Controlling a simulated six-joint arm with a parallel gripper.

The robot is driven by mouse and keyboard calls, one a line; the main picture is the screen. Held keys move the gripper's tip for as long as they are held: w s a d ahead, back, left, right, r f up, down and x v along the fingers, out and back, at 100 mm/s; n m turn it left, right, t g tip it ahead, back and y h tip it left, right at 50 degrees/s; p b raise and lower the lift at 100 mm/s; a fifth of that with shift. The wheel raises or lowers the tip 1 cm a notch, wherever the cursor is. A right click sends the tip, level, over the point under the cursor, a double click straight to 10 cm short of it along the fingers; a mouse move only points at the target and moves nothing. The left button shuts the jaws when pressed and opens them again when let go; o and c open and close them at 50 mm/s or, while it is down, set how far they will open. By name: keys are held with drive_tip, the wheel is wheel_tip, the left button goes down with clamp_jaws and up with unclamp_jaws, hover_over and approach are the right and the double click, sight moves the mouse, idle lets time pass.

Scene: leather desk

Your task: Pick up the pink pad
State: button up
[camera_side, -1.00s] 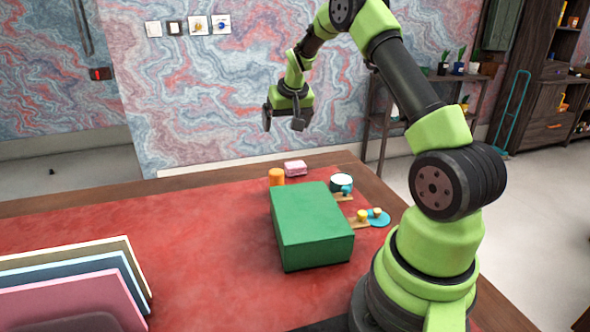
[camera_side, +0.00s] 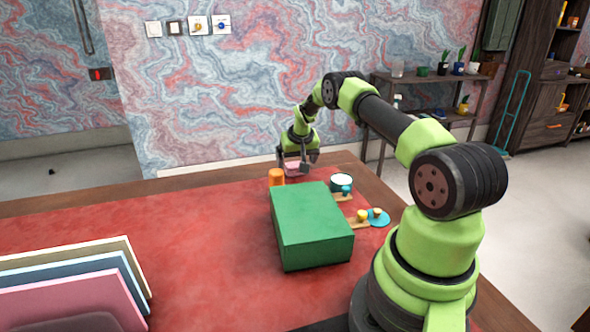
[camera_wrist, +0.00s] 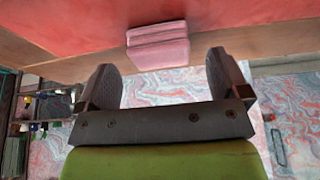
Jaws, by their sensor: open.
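The pink pad (camera_side: 292,168) is a small block lying near the far edge of the red desk top. In the side view my gripper (camera_side: 297,166) is down at the pad, with its fingers partly covering it. In the wrist view the pink pad (camera_wrist: 157,46) sits ahead of the gap between the two dark fingers of my gripper (camera_wrist: 162,72). The fingers are spread wide and hold nothing. I cannot tell from the side view whether they touch the pad.
An orange cylinder (camera_side: 276,177) stands just left of the pad. Upright boards (camera_side: 70,295) stand at front left. The desk's left middle is clear.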

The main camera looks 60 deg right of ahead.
sight(295, 165)
drive_tip(key=shift+x, duration=1.25)
drive_tip(key=c, duration=1)
wheel_tip(295, 165, up, 10)
drive_tip(key=shift+o, duration=1.3)
drive_tip(key=shift+c, duration=1)
